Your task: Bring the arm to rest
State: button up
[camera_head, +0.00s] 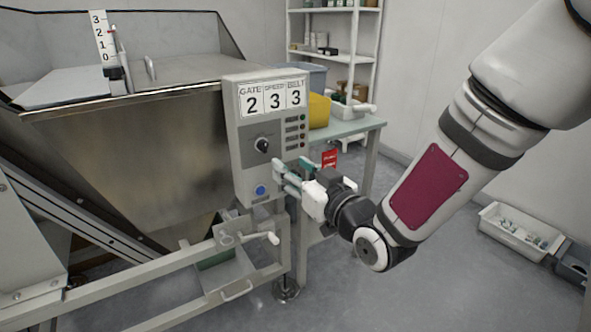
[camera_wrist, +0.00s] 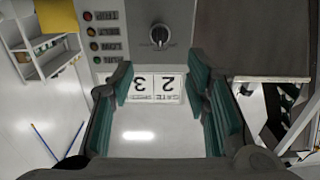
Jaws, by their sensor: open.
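My gripper (camera_head: 291,171) is open and empty, in front of the lower right side of the grey control box (camera_head: 243,150). My arm reaches in from the upper right. In the wrist view my gripper (camera_wrist: 166,90) has its teal-padded fingers wide apart, with the box panel upside down beyond them. The panel's number cards (camera_head: 272,99) read gate 2, speed 3, belt 3. A black knob (camera_head: 262,145) and a blue button (camera_head: 260,190) are on the box face. I cannot tell how far the fingers are from the panel.
A steel hopper (camera_head: 140,140) with a numbered gauge (camera_head: 103,45) stands left. A crank handle (camera_head: 268,238) on the frame is below the box. Behind are a table (camera_head: 345,128) with a yellow bin (camera_head: 319,110) and shelves. A white crate (camera_head: 518,232) lies on the floor at right.

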jog(key=shift+s+d, duration=0.1)
jog(key=shift+d, duration=0.05)
jog(key=s+d+f+m+g+h, duration=0.1)
jog(key=s+d+m+g+h, duration=0.15)
jog(key=s+d+h, duration=0.45)
jog(key=s+d+f+m+g+h, duration=0.1)
jog(key=s+d+f+g+h, duration=0.2)
jog(key=d, duration=0.6)
jog(key=s+d+r+m+g, duration=0.2)
jog(key=s+g, duration=0.3)
jog(key=s, duration=0.9)
jog(key=s+d+r+m+g, duration=0.1)
jog(key=s+d+m+g, duration=0.2)
jog(key=s, duration=1.2)
notch_tip(320, 180, up, 34)
jog(key=n+t+p, duration=0.1)
jog(key=t+p, duration=0.1)
jog(key=p, duration=3)
jog(key=shift+n+t, duration=0.35)
jog(key=shift+w+r, duration=0.1)
